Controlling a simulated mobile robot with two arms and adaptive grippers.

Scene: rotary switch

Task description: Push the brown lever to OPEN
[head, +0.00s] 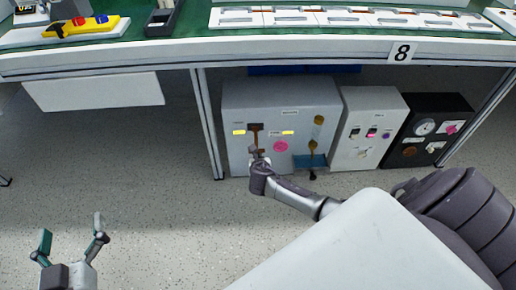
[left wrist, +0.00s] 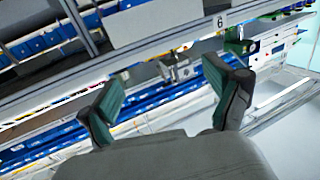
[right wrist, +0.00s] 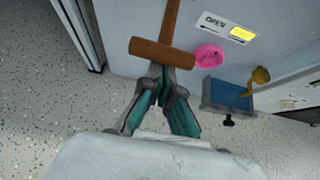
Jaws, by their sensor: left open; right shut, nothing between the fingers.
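The brown lever (head: 259,138) is on the front of a light grey cabinet (head: 300,97) under the table. In the right wrist view its T-shaped handle (right wrist: 150,50) lies across the end of a shaft. In the head view the lever hangs down, its lower end partly behind my right gripper (head: 254,153). That gripper, also in the right wrist view (right wrist: 163,76), is shut and empty, with its fingertips at the handle; I cannot tell if they touch. The OPEN label (right wrist: 213,20) is right of the lever. My left gripper (head: 71,230) is open and empty, away from the cabinet.
A white box (head: 366,150) and a black box (head: 445,104) stand further right. A table leg (head: 207,125) is close on the left.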

